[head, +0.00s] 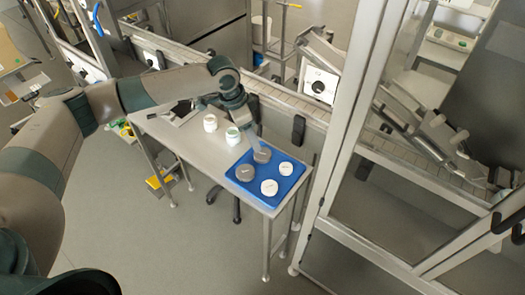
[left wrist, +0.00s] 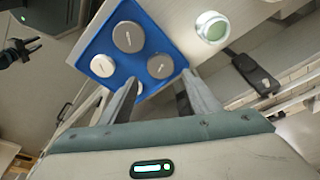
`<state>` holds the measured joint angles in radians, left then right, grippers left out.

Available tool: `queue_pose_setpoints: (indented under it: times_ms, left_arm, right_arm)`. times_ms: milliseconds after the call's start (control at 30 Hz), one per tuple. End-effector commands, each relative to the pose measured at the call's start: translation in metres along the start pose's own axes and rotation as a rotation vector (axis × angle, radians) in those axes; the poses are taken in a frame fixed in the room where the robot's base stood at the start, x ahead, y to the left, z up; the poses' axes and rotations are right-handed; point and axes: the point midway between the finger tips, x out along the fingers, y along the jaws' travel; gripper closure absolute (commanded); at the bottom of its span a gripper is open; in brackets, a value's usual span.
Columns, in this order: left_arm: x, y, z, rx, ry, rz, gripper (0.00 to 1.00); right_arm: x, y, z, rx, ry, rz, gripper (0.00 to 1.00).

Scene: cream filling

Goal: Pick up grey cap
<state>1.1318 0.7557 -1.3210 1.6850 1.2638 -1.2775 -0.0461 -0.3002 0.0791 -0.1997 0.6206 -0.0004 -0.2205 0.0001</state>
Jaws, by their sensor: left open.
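The blue tray (head: 254,192) lies at the table's right end and holds two grey caps and two white caps. One grey cap (head: 262,155) is at the tray's far side, and the other grey cap (head: 245,172) is at its left. In the left wrist view the grey caps (left wrist: 128,37) and (left wrist: 160,66) show clearly. White caps (head: 285,168) and (head: 269,187) sit on the right and near side. My left gripper (left wrist: 160,92) is open and empty above the tray, with the nearer grey cap ahead between its fingers.
A conveyor (head: 275,95) runs behind the table. A metal frame post (head: 352,105) rises close on the right.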

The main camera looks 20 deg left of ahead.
Motion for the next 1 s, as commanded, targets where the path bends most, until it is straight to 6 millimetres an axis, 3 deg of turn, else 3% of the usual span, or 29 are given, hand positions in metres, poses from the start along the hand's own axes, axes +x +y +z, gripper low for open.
queue_pose_setpoints:
  times_ms: [267, 700, 1000]
  left_arm:
    - [0.033, 0.000, 0.000, 0.000, -0.001, 0.000, 0.43]
    - [0.037, 0.000, -0.001, 0.000, 0.000, 0.000, 0.43]
    - [0.059, 0.000, -0.006, -0.001, -0.002, 0.001, 0.43]
  right_arm:
    - [-0.014, 0.000, -0.001, 0.000, 0.000, 0.000, 0.69]
    - [-0.015, 0.000, -0.001, 0.000, 0.000, 0.000, 0.69]
    - [-0.036, 0.000, -0.003, 0.000, 0.000, 0.000, 0.69]
